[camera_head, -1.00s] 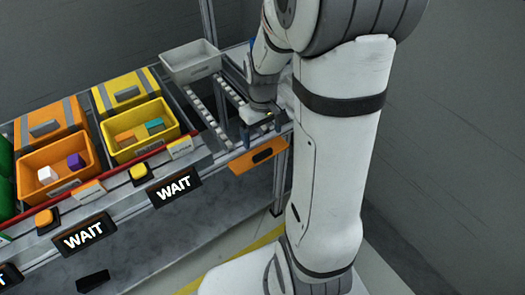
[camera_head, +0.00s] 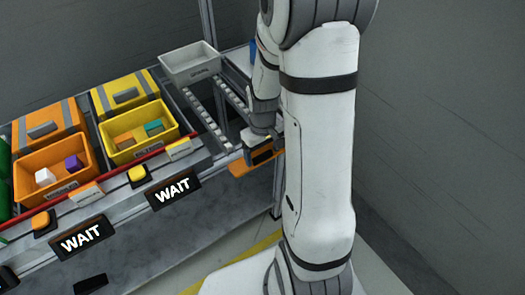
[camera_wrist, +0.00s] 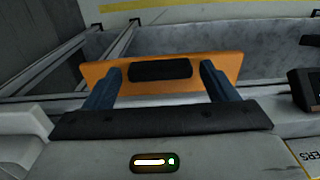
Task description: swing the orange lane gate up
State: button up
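The orange lane gate (camera_head: 241,167) hangs down at the front end of the roller lane, partly hidden behind my arm. In the wrist view the orange gate (camera_wrist: 205,88) fills the middle, with a dark handle strip (camera_wrist: 160,70) across it. My gripper (camera_wrist: 158,75) is open, its two blue fingers spread on either side of the dark strip. The fingertips overlap the gate's face in the picture; whether they touch it I cannot tell. In the head view my gripper (camera_head: 262,150) is right at the gate, its fingers mostly hidden.
A grey tote (camera_head: 190,63) sits at the far end of the roller lane (camera_head: 207,115). Left of it are a yellow bin (camera_head: 165,128) and an orange bin (camera_head: 80,185) with small blocks. WAIT signs (camera_head: 173,189) line the front edge. The floor to the right is clear.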

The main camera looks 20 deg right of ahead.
jog(key=c, duration=1.2)
jog(key=shift+r, duration=0.1)
jog(key=shift+w+a+p, duration=0.1)
jog(key=shift+p, duration=0.2)
